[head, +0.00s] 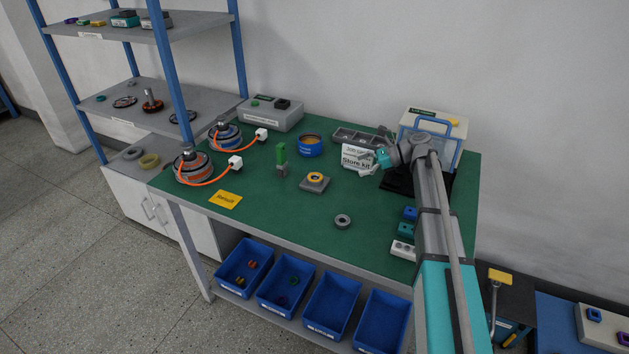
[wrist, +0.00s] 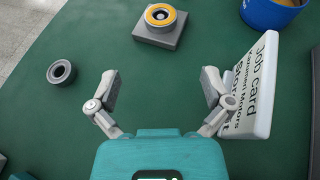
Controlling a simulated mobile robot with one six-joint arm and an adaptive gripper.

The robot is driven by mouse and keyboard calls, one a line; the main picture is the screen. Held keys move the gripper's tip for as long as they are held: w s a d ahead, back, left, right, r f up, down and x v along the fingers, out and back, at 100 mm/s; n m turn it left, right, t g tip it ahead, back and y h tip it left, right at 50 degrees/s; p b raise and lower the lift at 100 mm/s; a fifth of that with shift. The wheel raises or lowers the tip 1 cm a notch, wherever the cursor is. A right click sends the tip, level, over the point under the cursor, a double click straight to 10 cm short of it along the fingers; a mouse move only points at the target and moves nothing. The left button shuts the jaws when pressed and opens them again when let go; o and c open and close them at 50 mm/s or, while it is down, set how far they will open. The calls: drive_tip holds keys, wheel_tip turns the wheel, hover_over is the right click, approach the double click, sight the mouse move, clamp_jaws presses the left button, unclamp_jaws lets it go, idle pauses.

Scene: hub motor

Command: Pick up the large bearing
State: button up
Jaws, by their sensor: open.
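A dark grey bearing ring (head: 342,221) lies flat on the green bench top near its front edge. It also shows at the left of the wrist view (wrist: 61,72). A second ring with a yellow-orange band (head: 315,177) sits on a square grey block (head: 314,186) farther back. It shows at the top of the wrist view (wrist: 160,15). I cannot tell for sure which is the large bearing. My gripper (wrist: 161,88) is open and empty above the bench, with bare green surface between its fingers. Both rings lie apart from it.
A white job card box (wrist: 253,85) stands close beside my right finger. A blue tub (head: 311,146), a green-topped post (head: 281,158) and motors with orange cables (head: 193,166) stand farther left. Teal and blue blocks (head: 406,230) lie near my arm. The front middle of the bench is mostly clear.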

drive_tip(key=b, duration=0.3)
approach(311, 178)
drive_tip(key=shift+w+a+f, duration=0.1)
drive_tip(key=shift+a+f, duration=0.5)
drive_tip(key=shift+a, duration=0.05)
drive_tip(key=shift+a+f, duration=0.1)
drive_tip(key=shift+a, duration=0.4)
drive_tip(key=shift+a, duration=0.1)
drive_tip(key=shift+b+x, duration=1.05)
drive_tip(key=shift+x, duration=1.5)
drive_tip(key=shift+c, duration=0.3)
drive_tip(key=c, duration=1.1)
